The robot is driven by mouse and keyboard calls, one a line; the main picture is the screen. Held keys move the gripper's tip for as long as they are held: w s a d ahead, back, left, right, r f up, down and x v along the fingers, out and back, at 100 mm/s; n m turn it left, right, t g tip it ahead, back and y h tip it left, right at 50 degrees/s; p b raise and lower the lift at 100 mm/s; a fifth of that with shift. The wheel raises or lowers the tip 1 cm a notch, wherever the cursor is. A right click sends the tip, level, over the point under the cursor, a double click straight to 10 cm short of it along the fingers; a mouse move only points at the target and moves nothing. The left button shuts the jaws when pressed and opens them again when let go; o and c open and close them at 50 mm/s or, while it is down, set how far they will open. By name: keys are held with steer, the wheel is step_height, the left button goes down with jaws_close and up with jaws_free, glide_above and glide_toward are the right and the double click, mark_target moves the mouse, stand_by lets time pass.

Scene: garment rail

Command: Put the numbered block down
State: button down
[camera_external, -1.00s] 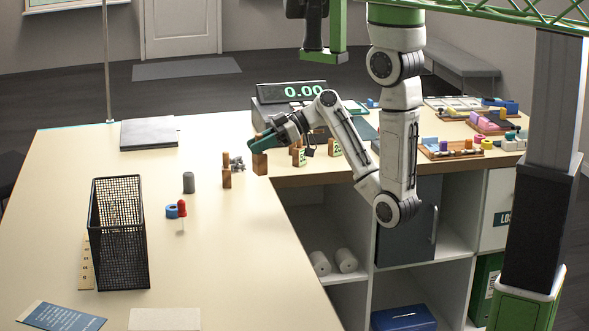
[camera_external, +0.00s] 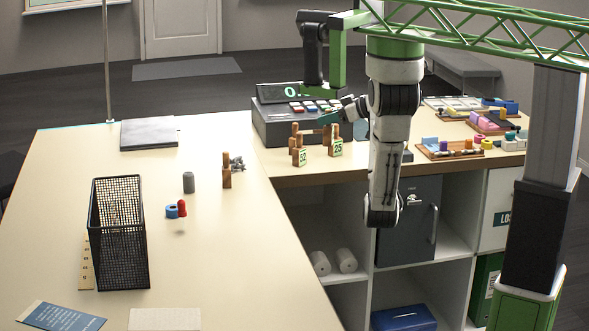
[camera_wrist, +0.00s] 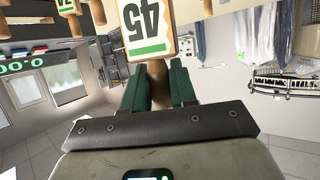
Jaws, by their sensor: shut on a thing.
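My gripper (camera_wrist: 168,88) is shut on the brown grip of a wooden numbered block, marked 45 with a green stripe (camera_wrist: 144,30), in the wrist view. In the external view my gripper (camera_external: 337,114) is in front of the cash register, largely hidden by my arm. The held block cannot be made out clearly there, and I cannot tell whether it touches the counter. Two other numbered blocks, 32 (camera_external: 300,157) and 25 (camera_external: 335,148), stand upright near the counter's front edge. Part of another numbered block (camera_wrist: 67,8) shows at top left of the wrist view.
The cash register (camera_external: 285,125) stands behind the blocks. Wooden trays of coloured pieces (camera_external: 450,150) lie to the right. A black mesh basket (camera_external: 120,240), a red piece (camera_external: 182,208) and a wooden piece (camera_external: 227,173) stand on the left table, which has much free room.

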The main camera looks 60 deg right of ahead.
steer(key=s+d+m+h+b, duration=0.3)
steer(key=s+d+m+h, duration=0.15)
steer(key=s+d, duration=0.8)
steer(key=shift+n, duration=0.25)
steer(key=shift+w+d+f+p, duration=0.35)
steer(key=shift+w+d+f, duration=1.2)
steer(key=shift+w+f, duration=0.4)
steer(key=shift+w+d+f+p, duration=0.35)
steer(key=shift+w+d+f, duration=1.25)
steer(key=shift+f, duration=0.55)
steer(key=shift+w+d+f+p, duration=0.35)
steer(key=shift+w+d+f, duration=1.15)
steer(key=shift+w+f, duration=0.45)
steer(key=shift+s+f, duration=0.1)
steer(key=shift+s, duration=0.05)
steer(key=shift+f, duration=0.15)
steer(key=c, duration=0.9)
jaws_free()
